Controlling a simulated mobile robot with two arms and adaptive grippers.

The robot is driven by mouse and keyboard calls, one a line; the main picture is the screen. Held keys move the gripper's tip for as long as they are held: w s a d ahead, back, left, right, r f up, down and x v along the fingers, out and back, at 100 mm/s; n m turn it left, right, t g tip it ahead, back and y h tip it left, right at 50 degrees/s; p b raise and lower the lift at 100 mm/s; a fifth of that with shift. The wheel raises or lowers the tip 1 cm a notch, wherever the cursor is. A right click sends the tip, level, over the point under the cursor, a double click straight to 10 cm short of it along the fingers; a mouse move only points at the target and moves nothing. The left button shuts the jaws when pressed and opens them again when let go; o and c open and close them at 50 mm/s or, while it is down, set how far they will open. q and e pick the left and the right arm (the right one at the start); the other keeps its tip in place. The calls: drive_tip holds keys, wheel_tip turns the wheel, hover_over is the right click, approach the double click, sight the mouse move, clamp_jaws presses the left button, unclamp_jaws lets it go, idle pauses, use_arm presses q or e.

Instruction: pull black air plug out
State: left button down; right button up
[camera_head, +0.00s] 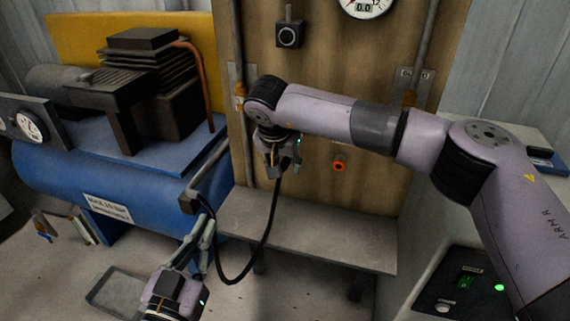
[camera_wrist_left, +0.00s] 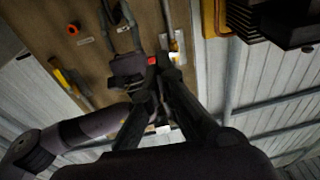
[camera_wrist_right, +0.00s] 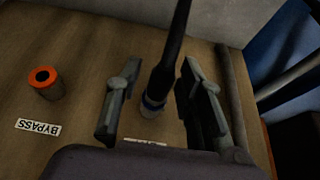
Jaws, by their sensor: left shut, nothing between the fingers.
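The black air plug (camera_wrist_right: 152,105) sits upright in the wooden panel, with its black hose rising from it in the right wrist view. My right gripper (camera_wrist_right: 162,85) is open, with one finger on each side of the plug and hose and visible gaps. In the head view my right gripper (camera_head: 279,165) is at the panel and mostly hides the plug; the black hose (camera_head: 268,232) hangs below it in a loop. My left gripper (camera_head: 206,225) is shut and empty, low beside the hose near the tank's outlet. It also shows in the left wrist view (camera_wrist_left: 163,62).
An orange port (camera_wrist_right: 46,82) with a BYPASS label (camera_wrist_right: 38,127) is beside the plug. A blue tank (camera_head: 100,195) with a compressor stands at left. A grey bench (camera_head: 310,230) lies below the panel. A tray (camera_head: 115,290) is on the floor.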

use_arm(q)
drive_tip(key=shift+f, duration=0.2)
idle(0.3)
drive_tip(key=shift+a+f+g, duration=0.1)
drive_tip(key=shift+f+g, duration=0.3)
drive_tip(key=shift+f, duration=0.1)
use_arm(e)
clamp_jaws()
idle(0.4)
unclamp_jaws()
use_arm(q)
drive_tip(key=shift+f, duration=0.15)
use_arm(e)
drive_tip(key=shift+r, duration=0.1)
drive_tip(key=v, duration=1.1)
drive_tip(key=shift+s+r, duration=0.2)
drive_tip(key=shift+r, duration=0.15)
